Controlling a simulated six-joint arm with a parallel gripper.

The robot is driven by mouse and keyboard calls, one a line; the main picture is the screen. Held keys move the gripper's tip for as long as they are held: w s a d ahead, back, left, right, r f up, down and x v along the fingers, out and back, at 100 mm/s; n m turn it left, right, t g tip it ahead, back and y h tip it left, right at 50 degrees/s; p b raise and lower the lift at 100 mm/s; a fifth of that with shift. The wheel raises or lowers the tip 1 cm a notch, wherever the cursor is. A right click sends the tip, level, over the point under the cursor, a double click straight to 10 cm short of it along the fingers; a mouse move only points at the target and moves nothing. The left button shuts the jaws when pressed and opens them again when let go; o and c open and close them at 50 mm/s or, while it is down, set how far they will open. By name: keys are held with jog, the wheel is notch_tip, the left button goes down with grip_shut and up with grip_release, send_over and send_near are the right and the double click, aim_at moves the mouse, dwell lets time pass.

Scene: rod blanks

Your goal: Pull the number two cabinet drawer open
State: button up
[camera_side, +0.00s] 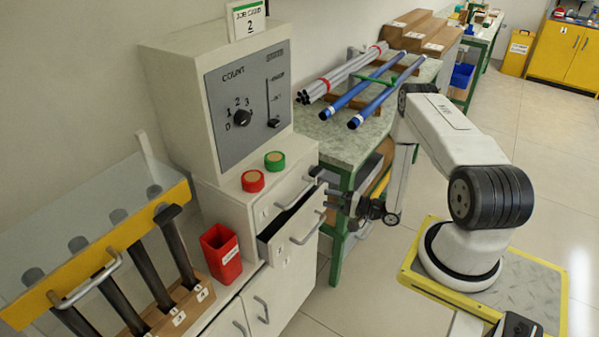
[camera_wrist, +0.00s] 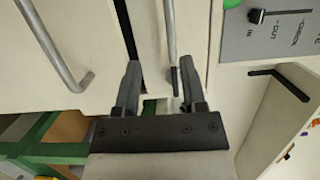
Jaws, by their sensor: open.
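The white cabinet (camera_side: 225,203) has a shut upper drawer (camera_side: 268,208) and, below it, a drawer (camera_side: 290,258) standing partly open with a dark gap along its top. Their number labels are too small to read surely. My gripper (camera_side: 331,199) is at the right end of these drawer fronts. In the wrist view, my gripper (camera_wrist: 158,88) is open, and the upper drawer's bar handle (camera_wrist: 170,40) shows between its fingers, nearer the right one. I cannot tell whether they touch. The open drawer's handle (camera_wrist: 50,45) lies left of the fingers.
A grey control panel box (camera_side: 245,100) with a job card (camera_side: 246,20) reading 2 stands on the cabinet. Red (camera_side: 253,180) and green (camera_side: 275,160) round pieces lie on top. A green-legged bench (camera_side: 345,145) with rods is close behind my gripper.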

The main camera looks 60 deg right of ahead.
jog(key=a+r+m+h, duration=0.1)
jog(key=a+r+h, duration=0.1)
jog(key=r, duration=0.7)
jog(key=a+r+m+h, duration=0.1)
jog(key=a+r+h, duration=0.1)
jog(key=r, duration=0.7)
jog(key=shift+s+r+m+t, duration=0.3)
jog(key=shift+s+r, duration=0.05)
jog(key=shift+r, duration=0.05)
jog(key=shift+f, duration=0.1)
jog(key=s+d+f+n+y, duration=0.1)
jog(key=s+f+n+y, duration=0.1)
jog(key=f, duration=1.2)
jog(key=s+d+f+n+g+y, duration=0.1)
jog(key=f+y, duration=0.3)
jog(key=f, duration=1.1)
jog(key=shift+s+f+n, duration=0.15)
jog(key=shift+s+n, duration=0.35)
jog(key=shift+n, duration=0.2)
jog(key=shift+w, duration=0.1)
